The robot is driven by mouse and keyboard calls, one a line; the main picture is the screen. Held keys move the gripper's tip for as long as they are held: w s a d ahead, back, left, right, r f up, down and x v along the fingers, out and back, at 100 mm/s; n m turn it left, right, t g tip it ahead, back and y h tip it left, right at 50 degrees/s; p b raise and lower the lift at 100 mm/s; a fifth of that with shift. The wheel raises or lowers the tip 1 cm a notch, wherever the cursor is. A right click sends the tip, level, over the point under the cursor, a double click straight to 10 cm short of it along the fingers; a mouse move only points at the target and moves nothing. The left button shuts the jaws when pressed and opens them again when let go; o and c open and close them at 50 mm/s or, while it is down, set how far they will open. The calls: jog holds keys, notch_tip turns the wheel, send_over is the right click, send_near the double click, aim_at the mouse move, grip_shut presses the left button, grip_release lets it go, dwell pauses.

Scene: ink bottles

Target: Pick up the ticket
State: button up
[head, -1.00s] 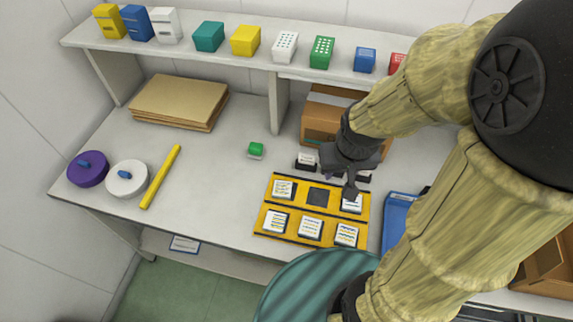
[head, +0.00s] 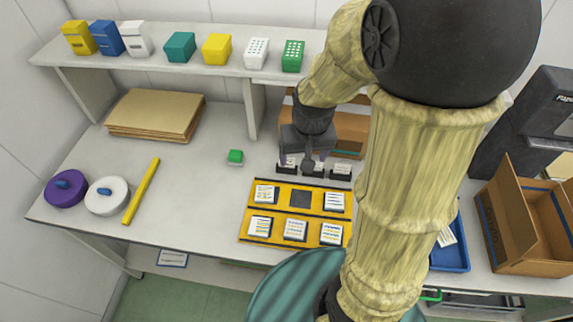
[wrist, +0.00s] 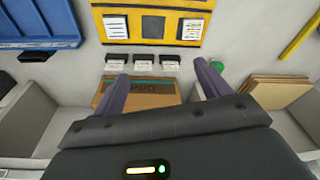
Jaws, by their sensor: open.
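Three small black holders with white cards stand in a row behind the yellow tray; I cannot tell which card is the ticket. In the head view the left (head: 287,164) and right (head: 341,171) holders show, and my gripper partly hides the middle one (head: 313,170). The wrist view shows all three: one at left (wrist: 116,62), one in the middle (wrist: 143,62), one at right (wrist: 169,62). My gripper (head: 305,160) is open and empty above this row, its fingers apart in the wrist view (wrist: 161,80). The yellow tray (head: 296,212) holds several white cards and one dark, empty-looking slot (head: 301,198).
A cardboard box (head: 350,126) stands close behind the holders, under the shelf (head: 180,67). A blue tray (head: 462,255) and an open carton (head: 540,232) are at right.

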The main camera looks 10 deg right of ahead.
jog(key=w+f+m+g, duration=0.2)
jog(key=w+f+m, duration=0.1)
jog(key=w, duration=1.2)
jog(key=shift+w+f, duration=0.15)
jog(key=shift+w, duration=0.1)
notch_tip(320, 180, down, 12)
jog(key=p, duration=0.3)
jog(key=shift+f, duration=0.1)
jog(key=shift+a+f+p, duration=0.1)
jog(key=shift+f+p, duration=1.25)
jog(key=shift+f, duration=1.25)
